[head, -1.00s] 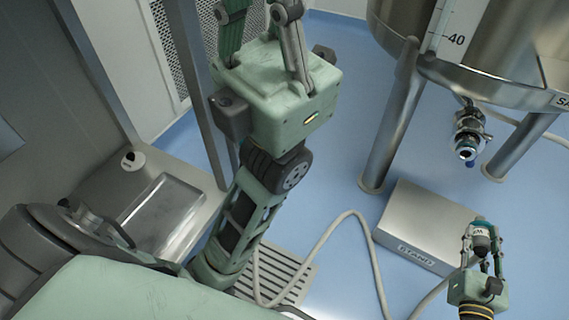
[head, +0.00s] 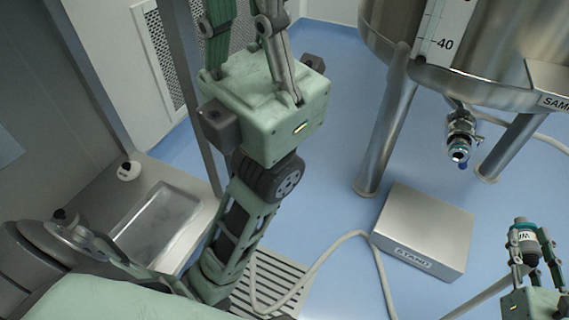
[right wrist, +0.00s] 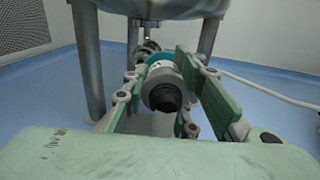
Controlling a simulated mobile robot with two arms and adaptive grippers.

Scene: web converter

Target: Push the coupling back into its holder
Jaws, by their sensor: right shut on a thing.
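The coupling (head: 522,233) has a dark teal end and a white band with partly readable lettering. My right gripper (head: 533,248) is shut on it at the lower right of the head view and holds it upright. In the right wrist view the coupling (right wrist: 161,80) shows a grey collar, a teal ring and a dark ribbed end between the fingers. I cannot pick out its holder for certain. My left gripper (head: 245,30) points up at the top of the head view; its fingertips are cut off, so its opening is hidden.
A steel tank (head: 470,50) on legs stands at the upper right, with an outlet valve (head: 460,140) underneath. A steel box marked STAND (head: 425,225) sits on the blue floor, with a pale hose (head: 325,255) beside it. A floor grate (head: 275,285) lies below my left arm.

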